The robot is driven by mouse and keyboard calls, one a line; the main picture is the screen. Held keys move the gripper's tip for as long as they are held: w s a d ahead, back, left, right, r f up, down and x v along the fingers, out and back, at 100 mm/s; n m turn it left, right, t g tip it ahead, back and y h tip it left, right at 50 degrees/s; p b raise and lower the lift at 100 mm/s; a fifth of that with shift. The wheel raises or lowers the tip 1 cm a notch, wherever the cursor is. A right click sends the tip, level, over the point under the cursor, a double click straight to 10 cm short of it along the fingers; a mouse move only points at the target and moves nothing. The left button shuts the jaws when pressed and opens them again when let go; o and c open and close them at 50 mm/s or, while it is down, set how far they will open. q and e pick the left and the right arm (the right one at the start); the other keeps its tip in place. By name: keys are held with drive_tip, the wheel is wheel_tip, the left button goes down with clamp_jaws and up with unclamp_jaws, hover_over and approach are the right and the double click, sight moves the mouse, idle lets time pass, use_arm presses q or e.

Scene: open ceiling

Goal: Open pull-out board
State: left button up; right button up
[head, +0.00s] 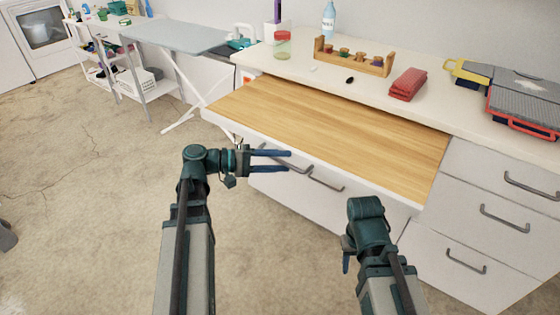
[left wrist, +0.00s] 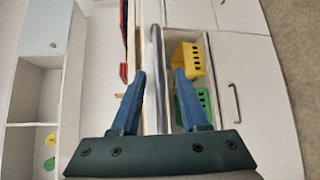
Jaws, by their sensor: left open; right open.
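The pull-out board (head: 330,120) has a light wood top and a white front edge, and it stands out from under the white counter. My left gripper (head: 288,162) is open in front of and below the board's front edge. Its blue fingers overlap a grey bar handle (head: 303,169) in the head view. In the left wrist view the open left gripper (left wrist: 159,74) has a long grey bar (left wrist: 155,45) between its fingers, with gaps visible. My right gripper (head: 346,258) is low, to the right, in front of the cabinet; its fingers are mostly hidden by its own wrist.
The counter (head: 430,108) holds a wooden rack (head: 352,65), a red case (head: 407,84), a jar (head: 282,45) and toolboxes (head: 525,100). Drawers with handles (head: 505,218) stand at right. An ironing board (head: 175,37) is at left. The floor is clear at left.

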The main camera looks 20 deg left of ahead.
use_arm(q)
drive_tip(key=p+v, duration=0.2)
drive_tip(key=v, duration=1.1)
drive_tip(key=shift+s+a, duration=0.25)
drive_tip(key=shift+r, duration=0.1)
drive_tip(key=s+d+f+m+g+y+p, duration=0.1)
drive_tip(key=d+m+g+y+p, duration=0.2)
drive_tip(key=d+p, duration=0.45)
drive_tip(key=s+d+m+g+y+p, duration=0.1)
drive_tip(key=d+g+y+p, duration=0.3)
drive_tip(key=d, duration=0.7)
drive_tip(key=s+d+r+m+y+p, duration=0.4)
drive_tip(key=s+d+m+y+p, duration=0.1)
drive_tip(key=y+p, duration=0.4)
drive_tip(key=shift+s+d+r+m+p, duration=0.25)
drive_tip(key=shift+d+m+p, duration=0.45)
drive_tip(key=shift+d+m, duration=0.3)
